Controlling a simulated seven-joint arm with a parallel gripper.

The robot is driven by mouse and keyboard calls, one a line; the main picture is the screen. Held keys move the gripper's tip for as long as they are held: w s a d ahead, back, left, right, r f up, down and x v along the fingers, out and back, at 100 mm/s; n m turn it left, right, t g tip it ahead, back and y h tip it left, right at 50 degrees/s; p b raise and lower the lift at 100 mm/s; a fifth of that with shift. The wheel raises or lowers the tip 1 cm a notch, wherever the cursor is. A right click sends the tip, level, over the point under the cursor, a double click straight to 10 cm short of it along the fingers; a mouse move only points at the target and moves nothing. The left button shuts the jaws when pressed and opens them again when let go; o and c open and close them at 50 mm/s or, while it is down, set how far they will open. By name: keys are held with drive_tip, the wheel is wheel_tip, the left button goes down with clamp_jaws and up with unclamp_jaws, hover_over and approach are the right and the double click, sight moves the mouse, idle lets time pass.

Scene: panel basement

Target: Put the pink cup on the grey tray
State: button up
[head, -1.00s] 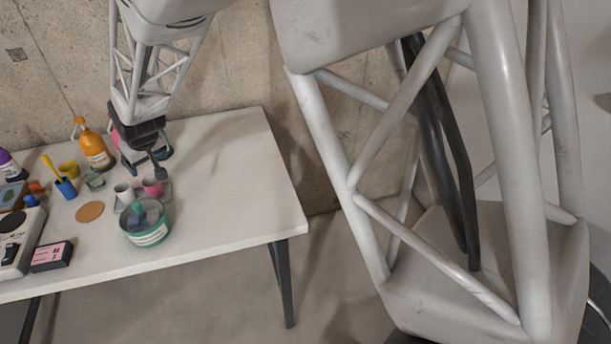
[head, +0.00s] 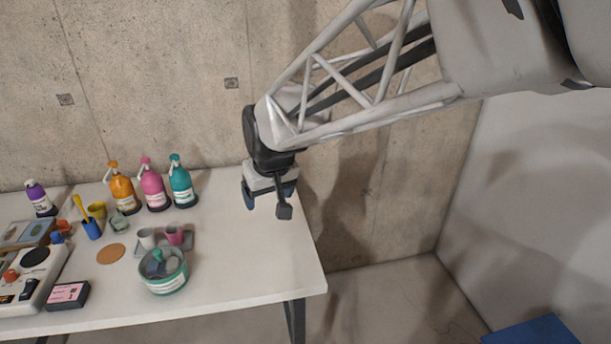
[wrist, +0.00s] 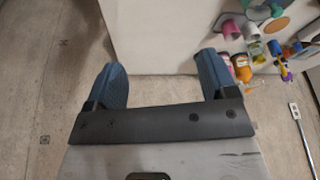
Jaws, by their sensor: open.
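The pink cup (head: 174,235) stands upright and appears to rest on the small grey tray (head: 189,246) on the white table. The teal-rimmed tub hides part of the tray's front. The pink cup also shows near the top of the wrist view (wrist: 231,29). My gripper (head: 270,197) is to the right of the cup and tray, well apart from them, above the table's right end. In the wrist view its two blue fingers (wrist: 162,80) are spread with nothing between them.
A white-grey cup (head: 147,238) stands left of the pink one. The teal-rimmed tub (head: 163,272) is in front. Orange (head: 122,190), pink (head: 153,186) and teal (head: 181,184) bottles stand behind. The table's right part (head: 245,255) is clear.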

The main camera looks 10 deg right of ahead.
drive_tip(key=s+d+m, duration=0.1)
drive_tip(key=s+d, duration=0.5)
drive_tip(key=s, duration=0.4)
drive_tip(key=s+d+m+g+h, duration=0.1)
drive_tip(key=s+d+m, duration=0.1)
drive_tip(key=s+d, duration=0.5)
drive_tip(key=s+r, duration=0.1)
drive_tip(key=s, duration=0.3)
drive_tip(key=shift+s+d, duration=0.2)
drive_tip(key=shift+s, duration=0.1)
